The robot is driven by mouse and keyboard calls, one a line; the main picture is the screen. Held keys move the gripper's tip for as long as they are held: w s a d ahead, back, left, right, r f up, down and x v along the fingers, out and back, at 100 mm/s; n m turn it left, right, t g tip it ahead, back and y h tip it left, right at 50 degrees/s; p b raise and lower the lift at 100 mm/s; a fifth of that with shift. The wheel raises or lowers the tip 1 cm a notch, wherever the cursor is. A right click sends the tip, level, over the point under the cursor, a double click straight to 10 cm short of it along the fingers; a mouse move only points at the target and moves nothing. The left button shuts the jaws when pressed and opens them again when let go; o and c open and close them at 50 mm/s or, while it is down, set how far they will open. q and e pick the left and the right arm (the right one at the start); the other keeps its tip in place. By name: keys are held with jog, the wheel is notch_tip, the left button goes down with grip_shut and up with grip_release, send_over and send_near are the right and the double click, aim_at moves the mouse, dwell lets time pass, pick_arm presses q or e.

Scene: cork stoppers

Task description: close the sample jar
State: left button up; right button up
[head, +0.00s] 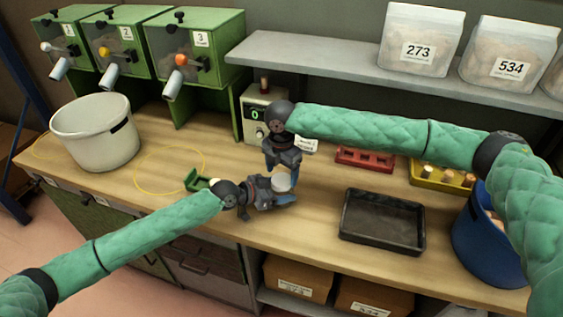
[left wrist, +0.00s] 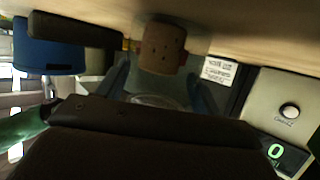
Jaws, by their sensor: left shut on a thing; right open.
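The sample jar (head: 282,184) is a small clear vessel with a pale round top, held just above the bench front. My left gripper (head: 279,193) is shut on it from the left. In the left wrist view the jar (left wrist: 155,101) sits between my blue fingers, with a brown cork (left wrist: 163,48) that seems to be seen through its wall. My right gripper (head: 283,162) is open, pointing down close above the jar, and seems empty. I cannot tell whether the jar has a lid on it. A small green holder (head: 195,182) with something pale stands left of the jar.
A black tray (head: 382,242) and blue bin (head: 485,250) stand to the right. Behind are a red rack (head: 364,163), a yellow tray (head: 425,180) with corks, a counter box (head: 255,117) and a white card (head: 305,145). A white pot (head: 95,135) stands left.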

jog(key=shift+f, duration=1.1)
jog(key=c, duration=1)
jog(key=m, duration=0.9)
jog(key=shift+m, duration=0.3)
jog(key=o, duration=1.1)
jog(key=shift+r, duration=0.1)
